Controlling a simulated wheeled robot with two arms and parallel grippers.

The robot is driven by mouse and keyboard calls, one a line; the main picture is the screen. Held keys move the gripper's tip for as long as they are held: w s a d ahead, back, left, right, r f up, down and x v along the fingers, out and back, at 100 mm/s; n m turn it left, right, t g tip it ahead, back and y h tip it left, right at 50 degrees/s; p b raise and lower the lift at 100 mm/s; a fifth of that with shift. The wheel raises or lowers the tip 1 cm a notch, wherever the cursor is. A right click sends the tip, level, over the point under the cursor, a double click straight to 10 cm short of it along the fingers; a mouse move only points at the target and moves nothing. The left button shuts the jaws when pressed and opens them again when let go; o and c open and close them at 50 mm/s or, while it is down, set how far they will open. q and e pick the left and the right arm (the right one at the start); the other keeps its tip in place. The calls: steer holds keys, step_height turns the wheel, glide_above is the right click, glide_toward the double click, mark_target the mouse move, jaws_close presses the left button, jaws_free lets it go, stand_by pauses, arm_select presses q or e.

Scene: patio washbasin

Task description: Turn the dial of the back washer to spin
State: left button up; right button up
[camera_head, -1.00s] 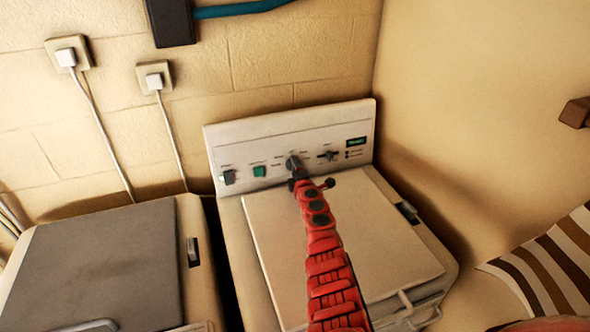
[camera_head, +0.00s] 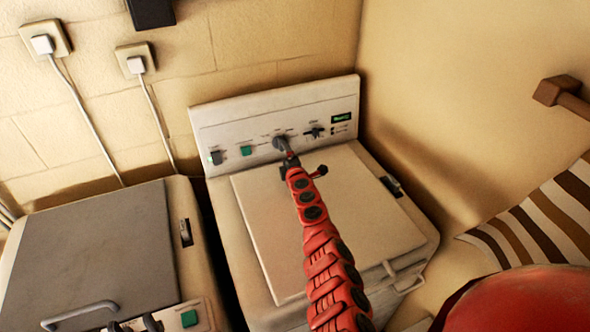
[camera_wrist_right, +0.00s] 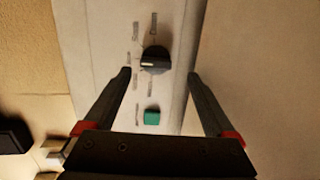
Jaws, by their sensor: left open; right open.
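The back washer (camera_head: 235,220) is the white machine under my arm, with an upright control panel (camera_head: 232,118) at its rear. Its dark round dial (camera_head: 280,143) is mid-panel. The dial (camera_wrist_right: 155,58) also shows in the right wrist view, its pale pointer mark toward the picture's left; labels around it are unreadable. My right gripper (camera_head: 288,161) is at the dial. In the right wrist view my right gripper (camera_wrist_right: 158,74) is open, one finger on each side of the dial, with visible gaps. Contact cannot be told. My left gripper is not in view.
A second washer with a grey lid (camera_head: 95,255) stands at left. A wall closes the right side. A striped cloth (camera_head: 540,225) lies right.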

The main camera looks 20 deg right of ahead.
steer(key=shift+p+v, duration=0.9)
steer(key=shift+v, duration=0.5)
steer(key=shift+s+a+r+p, duration=0.3)
steer(key=shift+s+r+p, duration=0.4)
steer(key=shift+p, duration=0.2)
steer(key=shift+p+v, duration=0.85)
steer(key=shift+p, duration=0.25)
steer(key=shift+s+d+f, duration=0.1)
steer(key=shift+s+d, duration=0.05)
steer(key=shift+s, duration=0.85)
steer(key=shift+p+v, duration=0.3)
steer(key=shift+v, duration=0.55)
steer(key=shift+f+b+v, duration=0.2)
steer(key=shift+b+v, duration=0.15)
steer(key=shift+v, duration=0.85)
steer(key=shift+r, duration=0.15)
